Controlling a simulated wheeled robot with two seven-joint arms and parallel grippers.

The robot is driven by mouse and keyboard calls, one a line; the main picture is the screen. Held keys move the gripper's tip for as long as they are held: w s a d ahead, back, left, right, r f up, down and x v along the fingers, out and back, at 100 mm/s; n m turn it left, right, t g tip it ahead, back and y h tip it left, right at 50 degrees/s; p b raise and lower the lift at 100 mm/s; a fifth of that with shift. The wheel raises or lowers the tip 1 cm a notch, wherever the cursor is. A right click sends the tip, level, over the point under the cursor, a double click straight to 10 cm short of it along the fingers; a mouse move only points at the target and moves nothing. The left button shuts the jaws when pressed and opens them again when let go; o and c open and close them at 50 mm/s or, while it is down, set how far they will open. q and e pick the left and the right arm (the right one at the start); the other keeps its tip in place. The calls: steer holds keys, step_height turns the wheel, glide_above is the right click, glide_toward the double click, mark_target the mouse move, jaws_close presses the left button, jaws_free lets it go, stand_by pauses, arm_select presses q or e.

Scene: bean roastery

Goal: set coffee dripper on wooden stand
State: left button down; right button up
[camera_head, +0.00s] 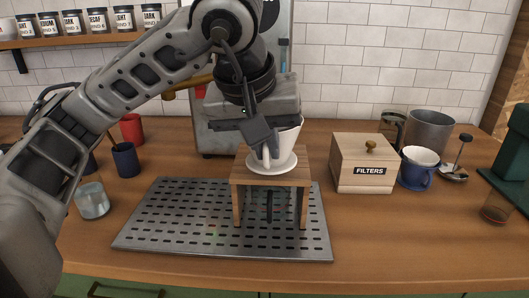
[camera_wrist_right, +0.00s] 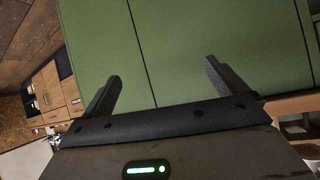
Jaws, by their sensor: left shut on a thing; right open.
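The white coffee dripper (camera_head: 289,143) is upright at the wooden stand (camera_head: 242,173), its round base flange over the stand's top. I cannot tell whether the flange touches the wood. My left gripper (camera_head: 266,152) comes down from above and is shut on the dripper at its handle side, hiding part of the cone. The stand stands on a perforated metal tray (camera_head: 170,218). In the right wrist view my right gripper (camera_wrist_right: 160,85) is open and empty, in front of green panels.
At left are a glass (camera_head: 92,200), a dark blue cup (camera_head: 125,160) and a red cup (camera_head: 131,128). The front right counter is mostly clear.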

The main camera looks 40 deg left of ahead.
arm_select(q)
steer(key=w+a, duration=0.2)
steer(key=w, duration=0.1)
steer(key=w+a, duration=0.1)
steer(key=w, duration=0.1)
steer(key=shift+f+p, duration=0.1)
steer(key=shift+p, duration=0.2)
steer(key=shift+f+b, duration=0.6)
steer(key=shift+f, duration=0.05)
steer(key=shift+f+b, duration=0.3)
arm_select(e)
steer(key=shift+w, duration=0.25)
arm_select(q)
steer(key=shift+f, duration=0.1)
arm_select(e)
steer(key=shift+f, duration=0.1)
arm_select(q)
steer(key=shift+f+b, duration=0.3)
arm_select(e)
steer(key=shift+s+f, duration=0.1)
steer(key=shift+f, duration=0.25)
arm_select(q)
steer(key=c, duration=1.5)
jaws_free()
steer(key=shift+s, duration=0.1)
steer(key=shift+o, duration=0.2)
